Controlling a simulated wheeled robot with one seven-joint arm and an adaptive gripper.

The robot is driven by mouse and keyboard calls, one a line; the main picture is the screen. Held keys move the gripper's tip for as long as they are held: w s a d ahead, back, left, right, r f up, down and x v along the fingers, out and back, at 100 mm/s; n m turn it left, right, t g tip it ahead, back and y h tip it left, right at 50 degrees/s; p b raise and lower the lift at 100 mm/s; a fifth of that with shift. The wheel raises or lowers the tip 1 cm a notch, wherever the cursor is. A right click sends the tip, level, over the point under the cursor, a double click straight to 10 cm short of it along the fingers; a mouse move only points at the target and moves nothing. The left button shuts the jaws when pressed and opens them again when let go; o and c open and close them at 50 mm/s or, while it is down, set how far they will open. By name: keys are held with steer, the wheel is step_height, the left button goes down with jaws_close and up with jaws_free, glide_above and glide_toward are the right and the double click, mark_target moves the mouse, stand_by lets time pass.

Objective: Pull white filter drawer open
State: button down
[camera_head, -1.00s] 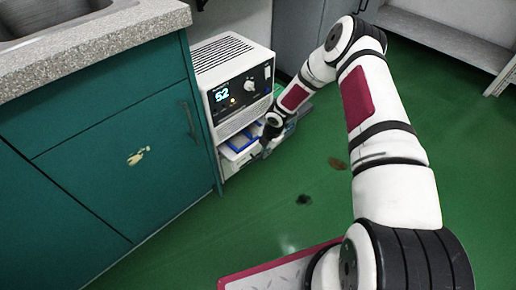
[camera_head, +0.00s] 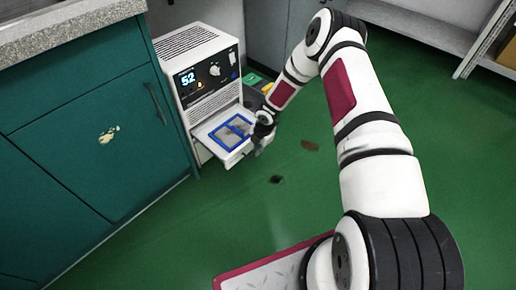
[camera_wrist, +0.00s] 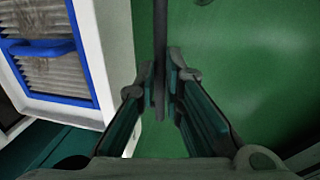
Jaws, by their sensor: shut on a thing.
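The white filter drawer (camera_head: 208,130) stands out from the lower part of the white machine (camera_head: 204,72). A filter with a blue frame and grey mesh (camera_head: 233,131) lies in it. In the wrist view the drawer's white wall (camera_wrist: 116,50) and the filter (camera_wrist: 48,72) show at the left. My gripper (camera_head: 258,149) is at the drawer's front. In the wrist view my gripper (camera_wrist: 162,88) is shut on a thin dark bar, the drawer handle (camera_wrist: 160,30). The arm partly hides the front right corner of the drawer.
Teal cabinets (camera_head: 85,140) with a grey stone top stand left of the machine. Green and yellow items (camera_head: 258,82) lie right of the machine, behind the arm. The green floor (camera_head: 300,200) in front is clear apart from dark stains.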

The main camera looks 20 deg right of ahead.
steer(key=c, duration=1.7)
jaws_free()
steer(key=r, duration=0.4)
steer(key=s+r, duration=0.1)
steer(key=r, duration=0.2)
steer(key=s+d+r, duration=0.1)
steer(key=r, duration=0.3)
steer(key=shift+r, duration=0.35)
